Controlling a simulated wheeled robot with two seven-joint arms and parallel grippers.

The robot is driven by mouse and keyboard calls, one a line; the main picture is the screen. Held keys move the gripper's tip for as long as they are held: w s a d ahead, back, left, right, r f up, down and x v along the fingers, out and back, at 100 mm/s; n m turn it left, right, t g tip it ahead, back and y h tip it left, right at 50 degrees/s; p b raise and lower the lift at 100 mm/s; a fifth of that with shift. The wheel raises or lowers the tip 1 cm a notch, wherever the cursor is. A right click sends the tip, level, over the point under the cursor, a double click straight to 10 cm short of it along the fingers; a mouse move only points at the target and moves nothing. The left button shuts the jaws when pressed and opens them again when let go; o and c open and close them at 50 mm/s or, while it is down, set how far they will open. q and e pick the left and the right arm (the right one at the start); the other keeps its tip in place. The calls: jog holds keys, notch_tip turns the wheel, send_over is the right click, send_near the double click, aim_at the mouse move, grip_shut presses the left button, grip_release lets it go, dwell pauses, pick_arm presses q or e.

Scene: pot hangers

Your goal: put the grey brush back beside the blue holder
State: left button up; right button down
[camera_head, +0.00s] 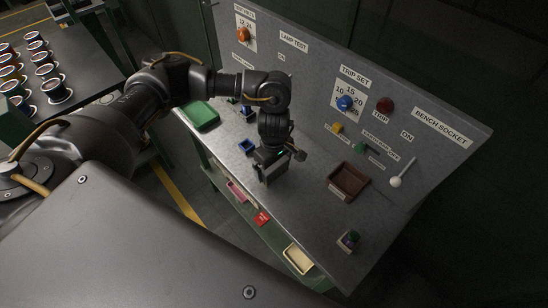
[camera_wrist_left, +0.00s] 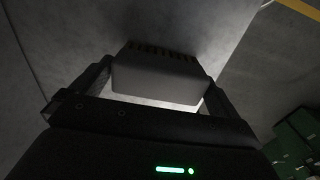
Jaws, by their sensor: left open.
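The grey brush (camera_wrist_left: 155,78), a pale block with a row of dark bristles along its far edge, is between the fingers of my left gripper (camera_wrist_left: 157,95) in the wrist view. The fingers stand at its two ends, and I cannot tell whether they touch it. In the head view my left gripper (camera_head: 270,178) points down at the bench, open, and largely hides the brush. My right gripper is out of view.
A green tray (camera_head: 201,115) is at the left. An upright panel (camera_head: 430,130) with knobs and labels closes the back.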

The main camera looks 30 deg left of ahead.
pick_arm(q)
jog(key=shift+w+r, duration=0.1)
jog(key=shift+r, duration=0.4)
notch_tip(320, 180, up, 11)
jog(key=b, duration=0.2)
jog(key=shift+r, duration=0.1)
